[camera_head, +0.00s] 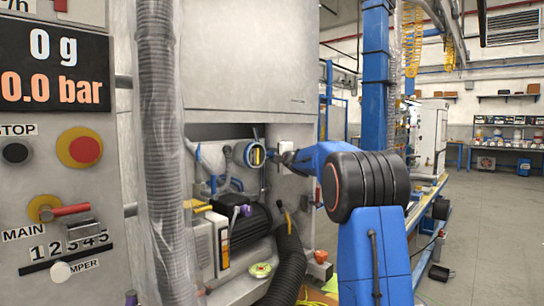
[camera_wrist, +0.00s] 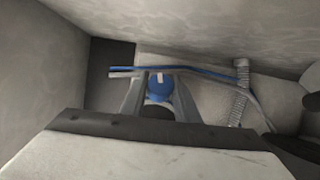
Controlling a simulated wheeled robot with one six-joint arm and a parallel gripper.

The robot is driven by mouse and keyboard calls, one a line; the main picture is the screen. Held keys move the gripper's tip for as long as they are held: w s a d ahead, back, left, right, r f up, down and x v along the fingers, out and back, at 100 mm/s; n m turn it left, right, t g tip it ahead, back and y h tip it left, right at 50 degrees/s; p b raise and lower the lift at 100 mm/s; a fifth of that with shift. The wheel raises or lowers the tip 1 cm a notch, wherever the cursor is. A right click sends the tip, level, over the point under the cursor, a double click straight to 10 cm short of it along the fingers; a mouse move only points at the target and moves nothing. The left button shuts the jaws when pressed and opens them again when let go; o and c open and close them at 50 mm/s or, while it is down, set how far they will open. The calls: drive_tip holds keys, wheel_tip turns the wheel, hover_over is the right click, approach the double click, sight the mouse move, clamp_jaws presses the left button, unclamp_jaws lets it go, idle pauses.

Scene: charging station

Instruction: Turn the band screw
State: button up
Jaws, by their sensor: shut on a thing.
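In the head view a round blue fitting (camera_head: 254,155) with a yellow and dark face sits in the open recess of the grey cabinet. My gripper (camera_head: 277,155) reaches in from the right and is at this fitting's right side. In the wrist view my gripper (camera_wrist: 160,88) has its two fingers close together on either side of a small blue rounded part (camera_wrist: 160,80), which has a pale mark on top. The jaws are shut on the band screw there. The screw itself is mostly hidden between the fingers, so its turn angle cannot be told.
Blue and grey thin lines (camera_wrist: 195,70) run just beyond the fingertips. A ribbed grey hose (camera_wrist: 240,85) stands at right. In the head view a wrapped ribbed hose (camera_head: 158,130) stands before the cabinet. A black motor (camera_head: 252,220) and black hose (camera_head: 288,265) sit below.

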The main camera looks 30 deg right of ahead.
drive_tip(key=shift+f+m+g+y, duration=0.1)
drive_tip(key=shift+m+g+y, duration=0.4)
drive_tip(key=shift+m+g, duration=1.65)
drive_tip(key=shift+n+g, duration=0.35)
drive_tip(key=o, duration=1)
drive_tip(key=shift+s, duration=0.15)
drive_tip(key=v, duration=1.7)
